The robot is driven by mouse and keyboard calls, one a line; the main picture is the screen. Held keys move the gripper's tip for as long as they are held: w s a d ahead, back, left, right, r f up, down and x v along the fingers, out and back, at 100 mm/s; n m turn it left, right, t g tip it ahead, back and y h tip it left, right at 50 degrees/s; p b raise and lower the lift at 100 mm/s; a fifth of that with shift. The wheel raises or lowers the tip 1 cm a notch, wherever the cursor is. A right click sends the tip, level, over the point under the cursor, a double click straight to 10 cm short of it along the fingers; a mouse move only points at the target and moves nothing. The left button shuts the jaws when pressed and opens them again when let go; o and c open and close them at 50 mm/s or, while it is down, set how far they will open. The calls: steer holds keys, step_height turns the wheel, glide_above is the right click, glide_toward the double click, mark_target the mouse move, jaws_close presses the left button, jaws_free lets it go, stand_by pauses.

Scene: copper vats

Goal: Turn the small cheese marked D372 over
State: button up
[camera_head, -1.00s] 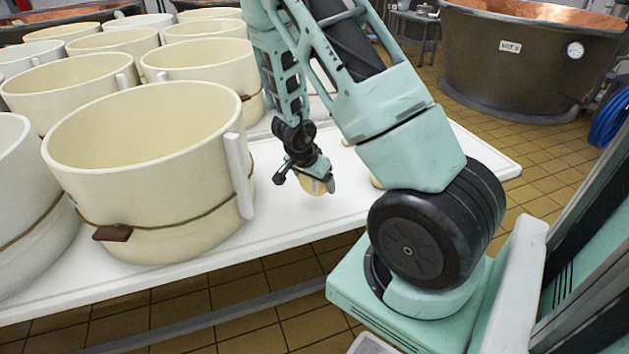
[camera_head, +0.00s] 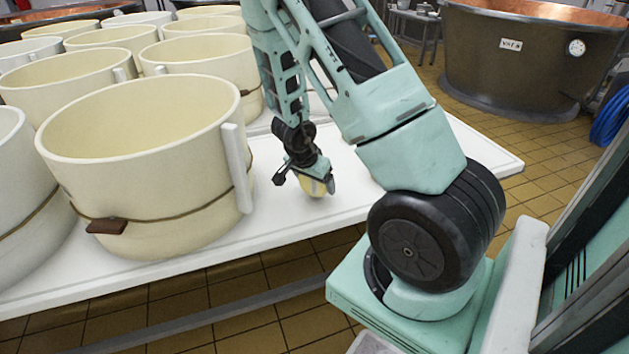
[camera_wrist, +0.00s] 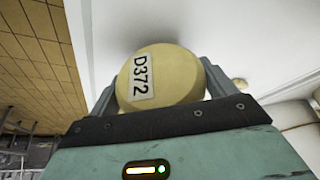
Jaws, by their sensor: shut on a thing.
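The small cheese marked D372 (camera_wrist: 180,78) is a pale yellow round. In the wrist view its label faces the camera, with the text running along the white tag. My gripper (camera_wrist: 158,92) is shut on it, with one finger on each side. In the head view my gripper (camera_head: 316,180) holds the cheese (camera_head: 316,189) low at the white table (camera_head: 285,223). I cannot tell whether the cheese touches the table top.
Several large cream moulds with cords stand on the table, the nearest mould (camera_head: 150,170) just left of my gripper. A copper vat (camera_head: 530,60) stands at the back right.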

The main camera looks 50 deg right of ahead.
steer(key=shift+f+b, duration=0.65)
steer(key=shift+f, duration=0.05)
stand_by(0.5)
steer(key=o, duration=1.1)
steer(key=shift+o, duration=0.2)
steer(key=p+v, duration=1.4)
steer(key=v, duration=0.3)
steer(key=shift+r+p, duration=0.3)
steer(key=shift+p, duration=0.1)
steer(key=shift+w, duration=0.1)
